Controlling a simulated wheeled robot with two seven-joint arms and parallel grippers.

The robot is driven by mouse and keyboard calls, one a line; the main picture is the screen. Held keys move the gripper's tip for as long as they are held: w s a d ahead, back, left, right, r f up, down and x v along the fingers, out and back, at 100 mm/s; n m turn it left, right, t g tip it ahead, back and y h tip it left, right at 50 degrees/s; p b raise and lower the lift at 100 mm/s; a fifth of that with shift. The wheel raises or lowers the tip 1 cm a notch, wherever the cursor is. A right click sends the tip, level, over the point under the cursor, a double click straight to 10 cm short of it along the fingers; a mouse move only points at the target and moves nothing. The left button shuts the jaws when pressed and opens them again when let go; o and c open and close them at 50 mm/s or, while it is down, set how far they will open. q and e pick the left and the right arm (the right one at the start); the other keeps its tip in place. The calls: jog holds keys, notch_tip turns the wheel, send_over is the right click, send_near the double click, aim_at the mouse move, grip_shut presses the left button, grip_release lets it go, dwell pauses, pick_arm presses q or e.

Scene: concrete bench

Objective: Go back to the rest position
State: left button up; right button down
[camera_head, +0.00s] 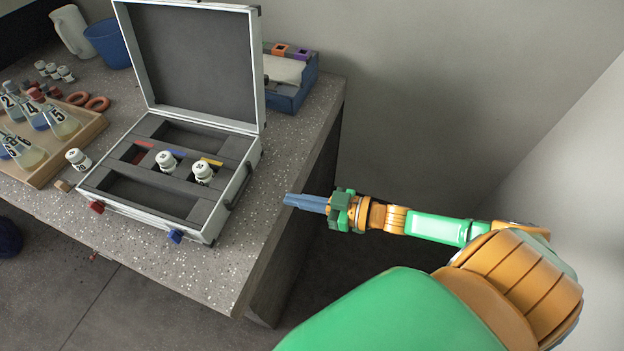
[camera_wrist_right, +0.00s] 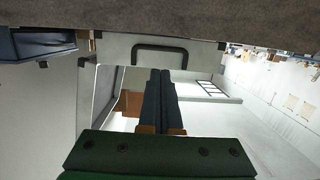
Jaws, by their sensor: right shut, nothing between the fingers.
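My right gripper (camera_head: 291,200) is shut and empty, beyond the right edge of the bench, with its fingers pointing left toward the case. Its closed fingers also show in the right wrist view (camera_wrist_right: 160,75). My left gripper is not in view. An open silver case (camera_head: 199,234) with a dark foam insert stands on the speckled bench (camera_head: 243,262). Two white bottles, one on the left (camera_head: 166,162) and one on the right (camera_head: 202,173), stand in its slots. The right gripper is apart from the case. The case's handle (camera_wrist_right: 160,48) shows in the right wrist view.
A wooden tray (camera_head: 84,141) with several numbered flasks is at the left, with a white bottle (camera_head: 78,160) beside it. A blue cup (camera_head: 108,44) and white jug (camera_head: 74,31) stand behind. A blue box (camera_head: 297,99) is behind the case. The space right of the bench is open.

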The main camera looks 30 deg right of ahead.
jog(key=s+d+f+m+g+h+p, duration=0.25)
jog(key=s+d+f+h, duration=0.25)
jog(key=f, duration=0.3)
jog(key=s+d+f+m+g+h+p, duration=0.1)
jog(key=s+d+f+m+h+p, duration=0.25)
jog(key=f, duration=0.55)
jog(key=s+a+f+g, duration=0.2)
jog(key=s+f, duration=0.1)
jog(key=s, duration=0.4)
jog(key=s+a+f+g+h, duration=0.1)
jog(key=s+a+f+g, duration=0.1)
jog(key=s, duration=0.5)
jog(key=s+a+f+g+h, duration=0.1)
jog(key=s+a+f+g, duration=0.1)
jog(key=s, duration=0.5)
jog(key=shift+f+g+p, duration=0.3)
jog(key=shift+f+g, duration=0.55)
jog(key=shift+f, duration=0.05)
